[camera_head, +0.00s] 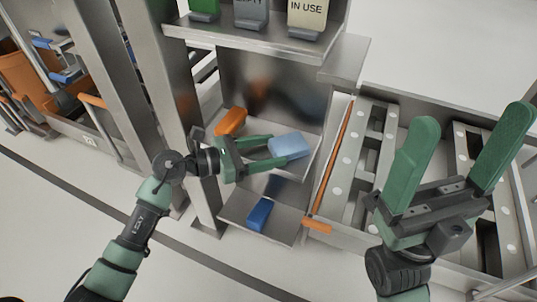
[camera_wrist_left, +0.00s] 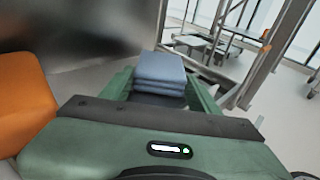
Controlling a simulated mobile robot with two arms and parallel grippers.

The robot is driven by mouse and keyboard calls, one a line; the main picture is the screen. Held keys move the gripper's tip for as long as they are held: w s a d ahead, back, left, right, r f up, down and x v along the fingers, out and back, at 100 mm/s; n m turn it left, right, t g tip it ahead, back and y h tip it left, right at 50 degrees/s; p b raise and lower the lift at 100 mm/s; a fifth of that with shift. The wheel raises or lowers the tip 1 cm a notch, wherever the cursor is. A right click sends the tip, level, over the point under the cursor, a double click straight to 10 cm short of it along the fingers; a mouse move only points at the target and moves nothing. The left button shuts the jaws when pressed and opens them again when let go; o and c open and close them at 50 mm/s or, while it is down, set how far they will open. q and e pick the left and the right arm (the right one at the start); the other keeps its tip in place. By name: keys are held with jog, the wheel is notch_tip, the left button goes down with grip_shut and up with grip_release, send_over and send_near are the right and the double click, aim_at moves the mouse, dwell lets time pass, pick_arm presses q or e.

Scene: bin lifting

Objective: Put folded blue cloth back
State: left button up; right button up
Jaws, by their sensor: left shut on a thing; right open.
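The folded blue cloth (camera_head: 288,146) is a light blue stack of layers. It sits between the fingers of my left gripper (camera_head: 268,148), which is shut on it at the steel shelf unit. In the left wrist view the cloth (camera_wrist_left: 160,72) shows several folded layers between the green fingers. Whether it touches the shelf (camera_head: 262,127) cannot be told. My right gripper (camera_head: 465,145) is open and empty at the right, above the steel roller frame.
An orange object (camera_head: 231,121) lies on the shelf left of the cloth; it is close in the left wrist view (camera_wrist_left: 22,100). A darker blue block (camera_head: 260,214) lies on the lower ledge. An orange-handled rod (camera_head: 333,165) leans at the right. Signs (camera_head: 306,15) stand on the upper shelf.

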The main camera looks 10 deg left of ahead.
pick_arm(q)
jog(key=o, duration=1.1)
jog(key=shift+f, duration=0.1)
jog(key=shift+c, duration=0.2)
jog(key=shift+a, duration=0.1)
